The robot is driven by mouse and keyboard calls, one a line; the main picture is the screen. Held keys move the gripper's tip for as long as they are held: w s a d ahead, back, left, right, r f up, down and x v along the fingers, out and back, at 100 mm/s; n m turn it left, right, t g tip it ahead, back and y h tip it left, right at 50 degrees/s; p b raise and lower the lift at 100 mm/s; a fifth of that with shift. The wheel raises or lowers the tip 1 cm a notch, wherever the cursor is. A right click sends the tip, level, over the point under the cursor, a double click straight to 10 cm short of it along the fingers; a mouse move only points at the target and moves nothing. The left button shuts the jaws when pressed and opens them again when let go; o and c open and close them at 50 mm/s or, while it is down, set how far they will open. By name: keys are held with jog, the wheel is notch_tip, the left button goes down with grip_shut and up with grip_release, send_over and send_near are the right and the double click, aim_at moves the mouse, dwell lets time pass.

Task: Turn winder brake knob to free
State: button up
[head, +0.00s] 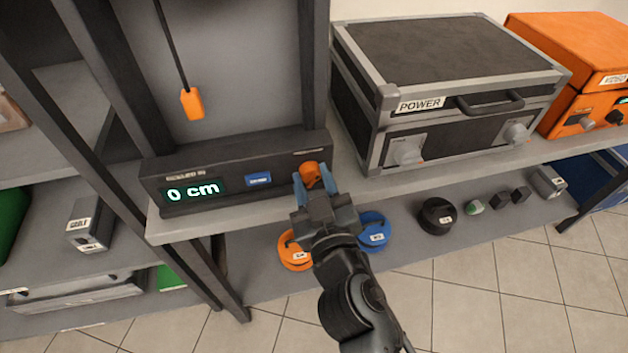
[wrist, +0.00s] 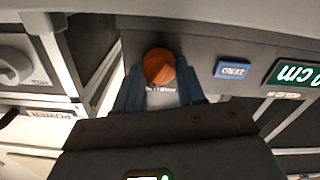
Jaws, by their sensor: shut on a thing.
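The orange winder brake knob (head: 311,175) is on the right end of the dark winder panel (head: 215,203). It also shows in the wrist view (wrist: 158,67). My gripper (head: 314,183) reaches the panel front, with its blue fingers on either side of the knob, shut on it. In the wrist view the fingers (wrist: 160,92) stand left and right of the knob. The knob's setting cannot be told. The panel's display (head: 193,191) reads 0 cm, and a blue ZERO button (head: 258,179) sits left of the knob.
An orange tag (head: 191,103) hangs on a cord above the panel. A POWER case (head: 440,80) stands to the right, with an orange box (head: 580,70) beyond it. Orange (head: 294,252) and blue (head: 374,232) round weights lie on the lower shelf near my arm.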

jog(key=n, duration=0.3)
jog(key=shift+n, duration=0.4)
jog(key=n, duration=0.3)
jog(key=shift+a+n, duration=0.1)
jog(key=shift+n, duration=0.2)
jog(key=n+p, duration=0.1)
jog(key=n, duration=0.3)
jog(key=shift+s+f, duration=0.1)
jog(key=shift+f+n+p, duration=0.1)
jog(key=shift+n+p, duration=0.2)
jog(key=shift+n, duration=1.4)
jog(key=o, duration=1)
